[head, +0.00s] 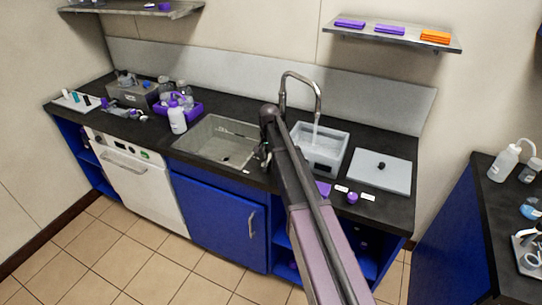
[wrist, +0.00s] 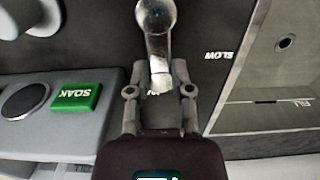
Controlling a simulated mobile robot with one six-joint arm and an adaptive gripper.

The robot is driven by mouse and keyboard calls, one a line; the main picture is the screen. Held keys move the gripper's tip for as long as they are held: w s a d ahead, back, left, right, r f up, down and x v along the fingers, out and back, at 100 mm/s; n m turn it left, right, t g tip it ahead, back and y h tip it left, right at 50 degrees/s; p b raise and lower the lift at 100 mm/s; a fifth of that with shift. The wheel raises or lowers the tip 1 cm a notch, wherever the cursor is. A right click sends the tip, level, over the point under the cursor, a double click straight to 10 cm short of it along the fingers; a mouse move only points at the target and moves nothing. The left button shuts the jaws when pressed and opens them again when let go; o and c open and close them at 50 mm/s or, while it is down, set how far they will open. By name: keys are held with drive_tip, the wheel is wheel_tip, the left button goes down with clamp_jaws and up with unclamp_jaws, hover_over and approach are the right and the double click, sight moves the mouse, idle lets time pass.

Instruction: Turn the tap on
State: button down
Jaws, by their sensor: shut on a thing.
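The tap's arched metal spout (head: 301,78) rises behind the counter and ends over a grey tub (head: 338,167). A pale stream of water (head: 315,137) shows below its mouth. In the wrist view the tap's shiny metal lever (wrist: 157,42), with a round knob end, reaches down between my fingers. My gripper (wrist: 159,92) is shut on the lever. In the head view my gripper (head: 263,155) is small and partly hidden by my arm, beside the sink's right edge. A SLOW label (wrist: 221,56) lies on the dark counter; another label is mostly hidden behind the lever.
The sink basin (head: 216,143) is left of my gripper; its FILL mark (wrist: 299,102) shows in the wrist view. A green SOAK tag (wrist: 75,97) is close on the other side. A grey lid (head: 380,172) and a white bottle (head: 177,117) stand on the counter.

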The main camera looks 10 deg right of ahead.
drive_tip(key=shift+a+n, duration=0.1)
drive_tip(key=shift+n, duration=0.3)
drive_tip(key=c, duration=0.5)
unclamp_jaws()
drive_tip(key=shift+w+r, duration=0.1)
